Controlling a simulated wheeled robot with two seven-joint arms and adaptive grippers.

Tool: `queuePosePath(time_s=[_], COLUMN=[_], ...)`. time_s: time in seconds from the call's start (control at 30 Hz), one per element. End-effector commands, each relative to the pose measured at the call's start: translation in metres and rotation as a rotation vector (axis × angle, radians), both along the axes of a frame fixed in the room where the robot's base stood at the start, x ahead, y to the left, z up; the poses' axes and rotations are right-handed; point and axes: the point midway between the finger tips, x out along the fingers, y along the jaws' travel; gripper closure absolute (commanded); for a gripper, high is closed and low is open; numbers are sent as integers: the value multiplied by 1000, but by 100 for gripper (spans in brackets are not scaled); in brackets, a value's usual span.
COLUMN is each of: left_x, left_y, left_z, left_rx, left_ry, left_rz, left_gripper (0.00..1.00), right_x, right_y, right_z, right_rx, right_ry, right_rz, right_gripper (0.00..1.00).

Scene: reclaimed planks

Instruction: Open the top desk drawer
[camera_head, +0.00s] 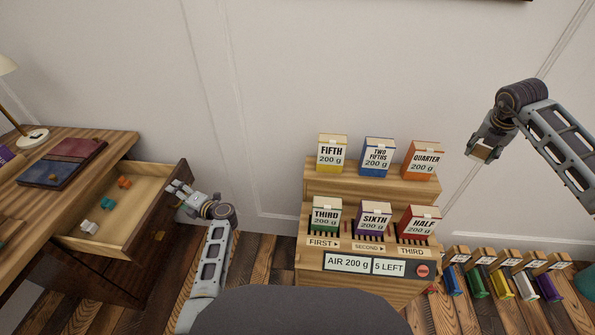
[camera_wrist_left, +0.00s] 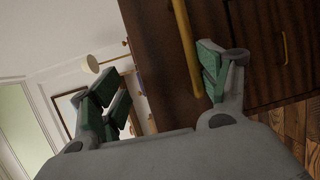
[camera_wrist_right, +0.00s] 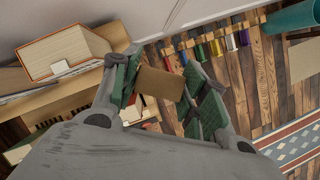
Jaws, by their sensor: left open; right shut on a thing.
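The top desk drawer (camera_head: 147,205) is pulled out at the left in the head view, with its inside showing. Its dark front faces my left gripper (camera_head: 176,188). In the left wrist view a brass bar handle (camera_wrist_left: 184,45) runs along the dark wood front, between the spread fingers of my left gripper (camera_wrist_left: 160,80) and nearer the right finger. That gripper is open. My right gripper (camera_head: 484,150) is raised at the right, away from the desk. In the right wrist view it (camera_wrist_right: 160,88) is shut on a small brown block (camera_wrist_right: 161,82).
The drawer holds small orange (camera_head: 124,182), teal (camera_head: 107,203) and white pieces (camera_head: 89,227). The desk top (camera_head: 60,190) bears a book (camera_head: 62,165) and a lamp (camera_head: 32,138). A wooden stand (camera_head: 315,258) with labelled boxes stands centre right. Several coloured holders (camera_head: 500,283) line the floor.

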Motion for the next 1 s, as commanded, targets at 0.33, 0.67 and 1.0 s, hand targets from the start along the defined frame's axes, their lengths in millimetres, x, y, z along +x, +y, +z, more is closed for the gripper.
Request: queuePosePath(time_s=[0.33, 0.67, 1.0], left_x=[-4, -7, -14], left_y=[-4, -10, -22], left_z=[2, 4, 7], left_rx=[7, 6, 7], left_ry=[3, 4, 5], left_rz=[2, 4, 5], left_gripper=[40, 42, 27], right_x=[0, 0, 0], right_y=[0, 0, 0], right_z=[1, 5, 12], right_rx=[0, 0, 0], right_ry=[0, 0, 0], right_rz=[0, 0, 0], right_gripper=[75, 75, 75])
